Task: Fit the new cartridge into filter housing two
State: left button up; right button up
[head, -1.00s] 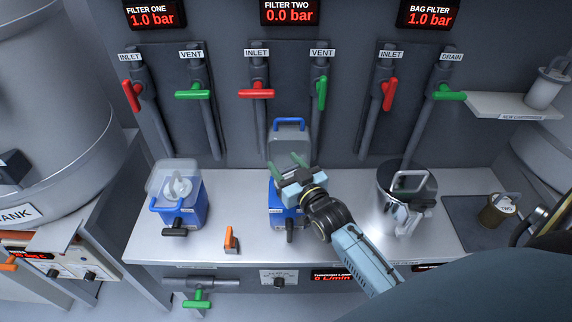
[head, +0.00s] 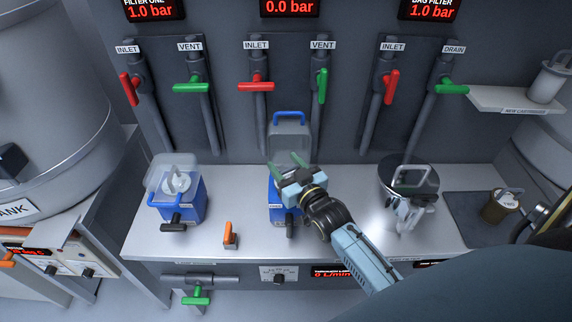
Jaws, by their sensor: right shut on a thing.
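Filter housing two (head: 275,214) is the blue housing in the middle of the bench, with its clear lid (head: 290,140) swung up behind it. My right gripper (head: 292,165) is directly over its open top, green fingers pointing away from me. It is shut, taken to be on the new cartridge, but the gripper hides the held thing, so how deep it sits cannot be told. A white cartridge (head: 551,78) stands on the shelf at the upper right. A brownish cartridge (head: 501,206) stands on the dark mat at the right. My left gripper is out of view.
Filter one's blue housing (head: 181,203) stands left under its clear lid. The steel bag filter (head: 408,180) is right of my gripper. A small orange-handled part (head: 229,236) stands near the front edge. Filter two's red inlet handle (head: 256,86) is crosswise; its display reads 0.0 bar.

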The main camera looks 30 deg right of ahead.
jog(key=shift+f+b, duration=0.4)
jog(key=shift+f, duration=0.2)
jog(key=o, duration=2)
jog(key=shift+s+p, duration=0.75)
jog(key=shift+s, duration=0.35)
jog(key=shift+s+a+p, duration=0.1)
jog(key=shift+s+p, duration=0.9)
jog(key=shift+s, duration=0.9)
